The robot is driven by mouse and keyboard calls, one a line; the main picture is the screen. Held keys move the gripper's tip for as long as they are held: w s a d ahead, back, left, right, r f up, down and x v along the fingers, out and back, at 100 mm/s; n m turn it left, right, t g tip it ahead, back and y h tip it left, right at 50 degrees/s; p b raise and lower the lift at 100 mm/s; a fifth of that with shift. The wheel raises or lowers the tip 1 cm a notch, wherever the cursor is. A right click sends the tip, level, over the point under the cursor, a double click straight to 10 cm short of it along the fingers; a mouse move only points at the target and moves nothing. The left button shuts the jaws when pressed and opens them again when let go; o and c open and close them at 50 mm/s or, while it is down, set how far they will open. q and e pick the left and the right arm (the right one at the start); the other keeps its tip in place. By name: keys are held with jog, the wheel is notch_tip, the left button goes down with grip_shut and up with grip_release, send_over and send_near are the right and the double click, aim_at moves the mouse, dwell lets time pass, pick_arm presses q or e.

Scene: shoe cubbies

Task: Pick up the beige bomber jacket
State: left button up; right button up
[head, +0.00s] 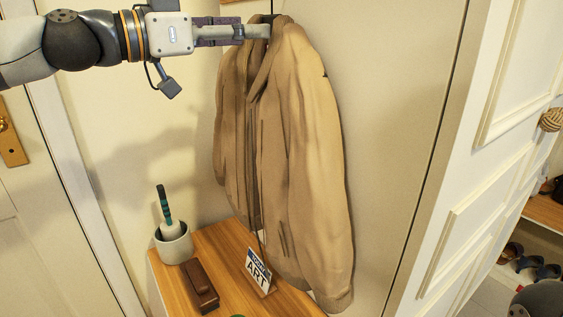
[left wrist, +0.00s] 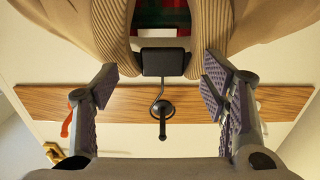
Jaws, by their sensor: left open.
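The beige bomber jacket (head: 310,150) hangs upright against the wall, its collar at the top and its hem low beside the wooden top. My left gripper (head: 258,31) reaches in from the left at the height of the collar. In the left wrist view the two fingers of this gripper (left wrist: 162,86) are spread apart, one on each side of the black hanger piece (left wrist: 166,62) at the jacket's collar. A dark hook (left wrist: 162,110) on a wooden rail shows between them. The fingers do not look closed on anything. My right gripper is not in view.
Below is a wooden top (head: 216,246) with a pot (head: 173,243) holding a brush, a brown box (head: 200,286) and a small ART sign (head: 258,271). A white panelled door (head: 478,150) stands to the right. Shoes (head: 530,264) sit low at far right.

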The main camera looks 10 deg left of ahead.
pick_arm(q)
jog(key=x, duration=0.5)
jog(key=shift+w+d+r, duration=0.1)
jog(key=shift+w+r, duration=0.15)
grip_shut()
